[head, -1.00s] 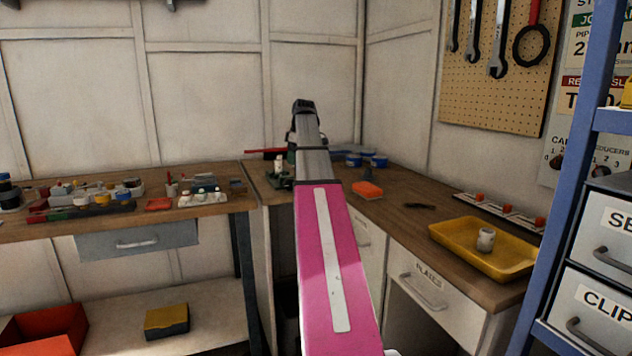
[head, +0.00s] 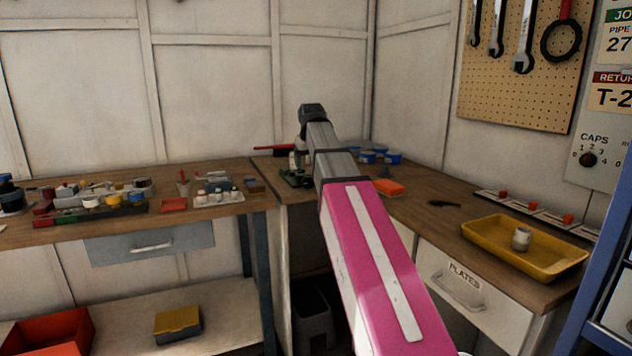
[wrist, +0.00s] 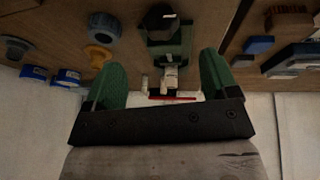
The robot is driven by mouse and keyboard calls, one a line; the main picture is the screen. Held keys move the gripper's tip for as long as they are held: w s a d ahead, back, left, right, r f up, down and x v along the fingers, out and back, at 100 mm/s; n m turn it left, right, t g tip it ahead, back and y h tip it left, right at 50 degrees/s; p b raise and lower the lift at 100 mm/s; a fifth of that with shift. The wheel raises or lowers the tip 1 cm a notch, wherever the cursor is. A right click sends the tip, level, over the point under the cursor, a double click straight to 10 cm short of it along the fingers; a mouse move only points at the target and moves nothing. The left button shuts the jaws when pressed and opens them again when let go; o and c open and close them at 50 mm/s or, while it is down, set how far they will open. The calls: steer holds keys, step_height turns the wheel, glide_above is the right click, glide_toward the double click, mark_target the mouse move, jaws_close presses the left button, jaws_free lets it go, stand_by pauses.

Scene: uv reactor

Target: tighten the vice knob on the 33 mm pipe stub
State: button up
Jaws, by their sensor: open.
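The green vice (head: 294,179) stands at the back corner of the workbench in the head view, partly behind my arm. In the wrist view the vice (wrist: 174,48) lies between and beyond my fingers, with a round black part (wrist: 161,20) at its upper end that may be the knob. A small pale piece (wrist: 169,77), possibly the pipe stub, shows at the vice between my fingers. My gripper (wrist: 162,66) is open, its two green fingers on either side of the pale piece, with no clear contact. In the head view my fingers are mostly hidden.
Blue tins (head: 380,157) and an orange block (head: 389,187) sit right of the vice. A red bar (head: 273,148) lies behind it. A yellow tray (head: 480,232) holding a pale cylinder (head: 522,238) is further right. Small parts crowd the left bench (head: 235,222).

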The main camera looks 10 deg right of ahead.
mark_target(309, 179)
steer(key=x, duration=1)
steer(key=c, duration=0.9)
